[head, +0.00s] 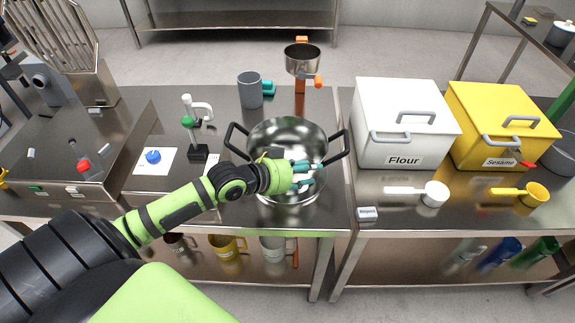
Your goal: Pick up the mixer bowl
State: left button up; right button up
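The mixer bowl (288,131) is a wide shiny metal bowl with two dark loop handles. It stands upright on the steel table, left of the white Flour box. My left gripper (305,174) has teal fingers and is over the front right part of the bowl, hiding part of its inside. The fingers look spread apart, with nothing visible between them. I cannot tell whether they touch the bowl. The right handle (341,147) is clear of the fingers. My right gripper is not in the view.
A small pan on an orange stand (303,62) and a grey cup (249,90) stand behind the bowl. The white Flour box (407,115) and yellow Sesame box (503,122) stand to the right. A white scoop (432,194) lies in front. A machine (70,150) is at left.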

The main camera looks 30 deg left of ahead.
pick_arm(q)
grip_shut()
jog(key=shift+r, duration=0.15)
